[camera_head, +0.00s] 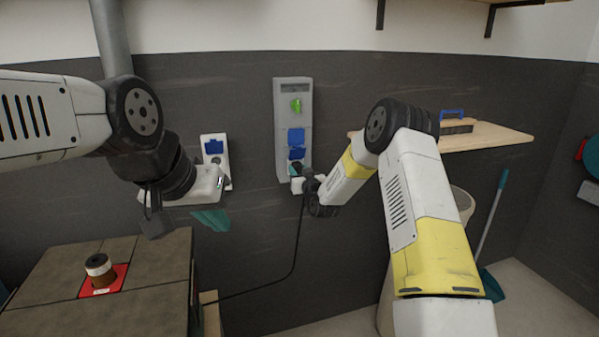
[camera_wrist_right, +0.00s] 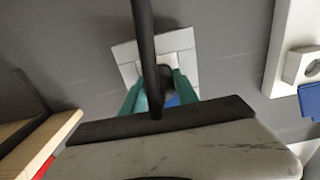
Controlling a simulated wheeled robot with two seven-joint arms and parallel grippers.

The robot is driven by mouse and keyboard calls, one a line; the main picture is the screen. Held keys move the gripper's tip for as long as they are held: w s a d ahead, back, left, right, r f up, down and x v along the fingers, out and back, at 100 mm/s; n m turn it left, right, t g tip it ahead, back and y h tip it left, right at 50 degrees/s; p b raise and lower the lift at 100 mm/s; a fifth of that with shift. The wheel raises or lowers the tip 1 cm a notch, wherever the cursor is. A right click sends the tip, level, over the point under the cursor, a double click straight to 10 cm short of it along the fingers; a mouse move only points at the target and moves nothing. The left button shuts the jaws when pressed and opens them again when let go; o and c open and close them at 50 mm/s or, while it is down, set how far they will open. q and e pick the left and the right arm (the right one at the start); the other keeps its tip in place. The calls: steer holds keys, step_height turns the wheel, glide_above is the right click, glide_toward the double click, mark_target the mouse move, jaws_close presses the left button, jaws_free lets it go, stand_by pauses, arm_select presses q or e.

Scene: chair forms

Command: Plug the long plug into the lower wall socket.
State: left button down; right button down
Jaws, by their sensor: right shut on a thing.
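In the head view a tall grey socket panel (camera_head: 279,120) with a green socket and blue lids hangs on the dark wall. A white wall socket (camera_head: 214,147) with a blue lid is left of it. My right gripper (camera_head: 298,177) is at the panel's lower end. In the right wrist view its teal fingers (camera_wrist_right: 160,98) are shut on a black plug (camera_wrist_right: 166,76) with a thick cable. The plug is in front of a pale square plate (camera_wrist_right: 125,52); its tip is hidden, so I cannot tell whether it is inserted. My left gripper (camera_head: 212,219) hangs above the table; its opening is unclear.
The black cable (camera_head: 297,240) runs down from my right gripper towards the tiled table (camera_head: 55,270). A spool (camera_head: 98,266) stands on a red square there. A wooden shelf (camera_head: 490,137) with a blue-handled item and a teal broom (camera_head: 490,230) are at the right.

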steer(key=shift+r, duration=0.1)
steer(key=c, duration=0.9)
jaws_free()
steer(key=shift+w, duration=0.1)
steer(key=shift+o, duration=0.2)
steer(key=s+d+r+g+h, duration=0.1)
steer(key=s+d+r+g, duration=0.15)
steer(key=s+r, duration=0.35)
steer(key=s+d+r+g+h, duration=0.1)
steer(key=s+d+r, duration=0.25)
steer(key=s, duration=0.55)
steer(key=s+d+r+g+h, duration=0.1)
steer(key=s+d+r+g, duration=0.1)
steer(key=s+d+r, duration=0.35)
steer(key=s+d+m+g, duration=0.1)
steer(key=s+d+g, duration=0.1)
steer(key=s, duration=1.3)
steer(key=s+d+f+m+g, duration=0.1)
steer(key=s+d+m+g, duration=0.1)
steer(key=s, duration=1.4)
steer(key=shift+g, duration=0.75)
